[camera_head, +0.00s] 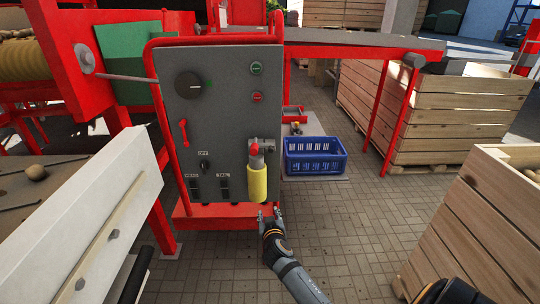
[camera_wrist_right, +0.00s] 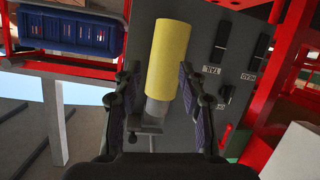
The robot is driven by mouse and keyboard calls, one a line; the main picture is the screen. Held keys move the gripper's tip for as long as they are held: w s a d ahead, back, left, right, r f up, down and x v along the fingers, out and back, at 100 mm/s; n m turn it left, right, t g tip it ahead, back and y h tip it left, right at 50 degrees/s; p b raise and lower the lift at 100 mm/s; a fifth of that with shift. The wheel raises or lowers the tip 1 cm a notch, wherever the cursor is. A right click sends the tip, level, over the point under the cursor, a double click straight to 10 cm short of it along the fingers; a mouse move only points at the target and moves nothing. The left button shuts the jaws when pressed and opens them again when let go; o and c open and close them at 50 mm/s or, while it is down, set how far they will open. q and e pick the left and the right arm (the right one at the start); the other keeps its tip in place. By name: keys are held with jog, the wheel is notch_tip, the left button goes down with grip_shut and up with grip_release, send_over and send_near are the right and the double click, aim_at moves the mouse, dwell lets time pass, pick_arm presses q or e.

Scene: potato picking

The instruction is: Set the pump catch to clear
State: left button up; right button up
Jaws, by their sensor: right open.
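The grey control panel (camera_head: 215,110) stands in a red frame. On its lower right hangs a yellow sleeve or handle (camera_head: 257,183), upright below a grey bracket with a red knob (camera_head: 254,149). No visible label names the pump catch, so I cannot tell which part it is. My right gripper (camera_head: 270,212) is open and empty, in front of the sleeve's lower end. In the right wrist view, which is upside down, the yellow sleeve (camera_wrist_right: 171,50) shows between the open fingers; whether they touch it is unclear. My left gripper is not in view.
The panel also has a black dial (camera_head: 189,84), a red lever (camera_head: 184,132), green and red buttons and small black switches. A blue crate (camera_head: 315,168) stands to the right. Wooden crates (camera_head: 425,120) stand farther right. Paved floor (camera_head: 350,225) lies clear between them.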

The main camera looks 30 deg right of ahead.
aim_at(271, 151)
notch_tip(271, 151, up, 19)
jog(key=d+m+t+h, duration=0.1)
jog(key=m+t+h, duration=0.1)
jog(key=m+h, duration=0.1)
jog(key=p+x, duration=0.3)
jog(key=x, duration=0.7)
jog(key=shift+w+d+r, duration=0.15)
jog(key=shift+d, duration=0.05)
grip_shut()
